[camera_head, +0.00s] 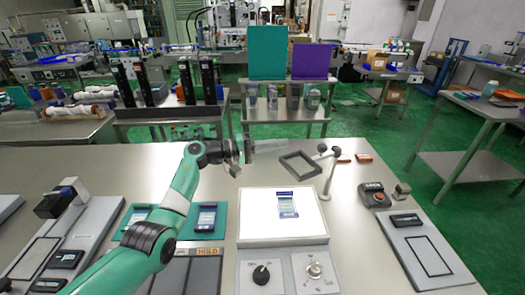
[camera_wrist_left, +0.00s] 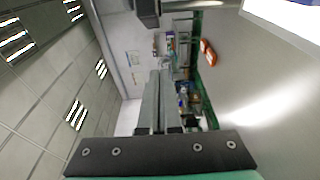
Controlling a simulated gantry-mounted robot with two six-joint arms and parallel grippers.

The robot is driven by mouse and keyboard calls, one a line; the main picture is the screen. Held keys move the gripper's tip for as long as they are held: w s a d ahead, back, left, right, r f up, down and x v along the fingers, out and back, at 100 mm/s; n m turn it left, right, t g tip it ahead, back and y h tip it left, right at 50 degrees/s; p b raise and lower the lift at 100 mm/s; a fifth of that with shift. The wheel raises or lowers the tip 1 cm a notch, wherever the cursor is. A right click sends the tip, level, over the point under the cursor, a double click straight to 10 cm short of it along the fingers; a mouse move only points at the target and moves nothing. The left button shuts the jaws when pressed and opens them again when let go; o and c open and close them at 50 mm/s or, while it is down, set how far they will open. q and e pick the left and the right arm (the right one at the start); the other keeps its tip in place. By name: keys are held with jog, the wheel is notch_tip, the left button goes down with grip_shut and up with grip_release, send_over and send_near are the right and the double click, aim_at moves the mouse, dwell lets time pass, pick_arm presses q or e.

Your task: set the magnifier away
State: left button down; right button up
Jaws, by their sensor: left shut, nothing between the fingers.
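The magnifier appears to be the dark square frame (camera_head: 301,166) joined to a grey post with ball joints (camera_head: 328,172), standing behind the white light panel. Its frame sits over the bench at the panel's back right. My left gripper (camera_head: 284,145) points right, with its grey fingers just beyond the frame's back left corner; I cannot tell whether they touch it. In the left wrist view the fingers (camera_wrist_left: 162,75) are together with nothing between them. A dark block (camera_wrist_left: 148,12) at that view's top edge cannot be identified. My right gripper is out of view.
The white light panel (camera_head: 257,228) bears a small blue-and-white item (camera_head: 288,205). Teal pads (camera_head: 207,222), a grey board (camera_head: 430,257) and a dark device (camera_head: 374,195) flank it. Orange pieces (camera_head: 363,158) lie at the back right. Bench left of my arm is clear at the back.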

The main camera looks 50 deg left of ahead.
aim_at(312, 158)
pick_arm(q)
jog(key=shift+s+d, duration=0.2)
jog(key=shift+d, duration=1.85)
jog(key=shift+p, duration=0.3)
